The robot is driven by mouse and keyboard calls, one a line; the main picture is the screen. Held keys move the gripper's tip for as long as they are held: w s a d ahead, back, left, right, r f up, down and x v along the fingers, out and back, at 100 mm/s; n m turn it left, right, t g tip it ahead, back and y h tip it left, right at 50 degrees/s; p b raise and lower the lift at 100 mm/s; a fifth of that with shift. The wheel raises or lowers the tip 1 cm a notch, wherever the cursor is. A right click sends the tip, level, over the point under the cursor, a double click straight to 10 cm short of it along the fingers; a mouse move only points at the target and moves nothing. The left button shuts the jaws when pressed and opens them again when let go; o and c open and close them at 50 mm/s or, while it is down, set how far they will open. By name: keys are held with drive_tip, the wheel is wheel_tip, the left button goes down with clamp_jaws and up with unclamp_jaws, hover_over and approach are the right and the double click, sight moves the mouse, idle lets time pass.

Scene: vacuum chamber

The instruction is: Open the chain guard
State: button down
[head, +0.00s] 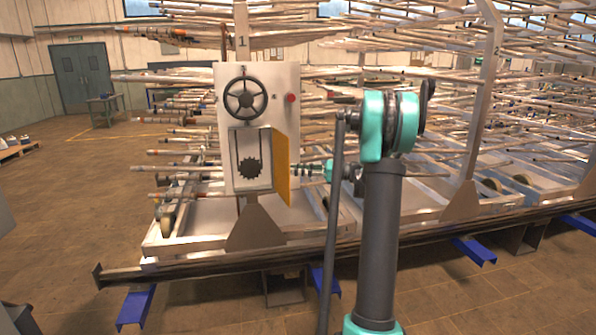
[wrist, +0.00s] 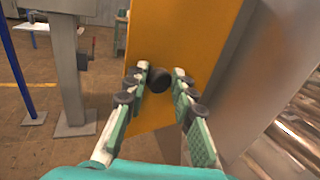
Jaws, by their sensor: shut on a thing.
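The chain guard (head: 282,170) is a yellow panel. In the head view it stands swung out from the right side of the white drive box, so the dark sprocket (head: 250,170) and chain inside are exposed. In the wrist view the yellow guard (wrist: 190,40) fills the middle, with a round black knob (wrist: 158,79) on its face. My gripper (wrist: 164,80) has its fingers on both sides of the knob, closed on it. In the head view my gripper (head: 312,171) reaches the guard from the right; the knob is hidden there.
A black handwheel (head: 245,98) and a red button (head: 291,98) sit on the white panel above the box. Racks of long rods (head: 430,130) stand behind and to the right. A dark floor rail (head: 300,266) runs in front. Open floor (head: 60,210) lies left.

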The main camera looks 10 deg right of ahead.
drive_tip(key=c, duration=1.3)
unclamp_jaws()
drive_tip(key=shift+w+a, duration=0.1)
drive_tip(key=shift+w, duration=0.4)
drive_tip(key=shift+o, duration=0.2)
drive_tip(key=shift+s, duration=0.15)
drive_tip(key=v, duration=1.2)
